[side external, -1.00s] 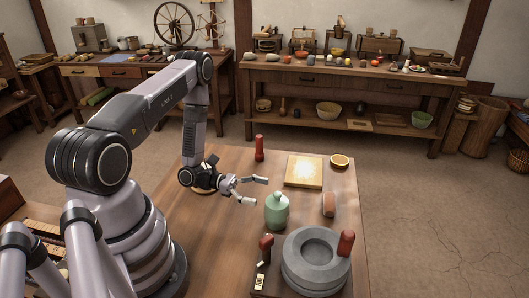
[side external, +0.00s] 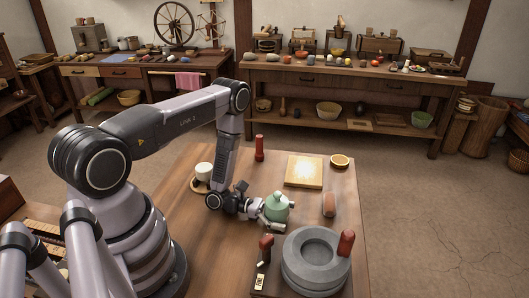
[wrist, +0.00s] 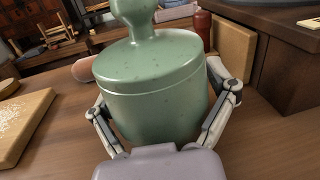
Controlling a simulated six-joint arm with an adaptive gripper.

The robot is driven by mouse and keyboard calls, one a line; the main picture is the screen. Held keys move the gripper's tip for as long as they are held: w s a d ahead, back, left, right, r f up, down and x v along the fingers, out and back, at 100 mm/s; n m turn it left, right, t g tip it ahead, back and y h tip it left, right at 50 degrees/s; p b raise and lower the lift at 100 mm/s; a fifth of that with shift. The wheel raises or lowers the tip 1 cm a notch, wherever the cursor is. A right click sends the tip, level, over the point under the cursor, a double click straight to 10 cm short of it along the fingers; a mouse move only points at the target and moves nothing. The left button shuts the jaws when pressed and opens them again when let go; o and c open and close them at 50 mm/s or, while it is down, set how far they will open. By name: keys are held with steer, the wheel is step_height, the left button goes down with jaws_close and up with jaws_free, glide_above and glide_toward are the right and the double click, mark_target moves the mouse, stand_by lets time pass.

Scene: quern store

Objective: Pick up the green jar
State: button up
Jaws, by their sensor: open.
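The green jar (side external: 277,208) with its knobbed lid stands upright on the wooden table, left of the grey quern. It fills the middle of the wrist view (wrist: 155,90). My gripper (side external: 272,212) is low at the jar, coming from its left side. In the wrist view my open fingers (wrist: 160,118) lie on either side of the jar's body. I cannot tell whether either finger touches it. The jar's lower part is partly hidden by my gripper.
The grey stone quern (side external: 301,275) with a red handle stands close at the front right. A red-brown roller (side external: 329,204) lies right of the jar.

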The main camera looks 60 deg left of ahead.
steer(key=c, duration=1)
steer(key=shift+c, duration=0.2)
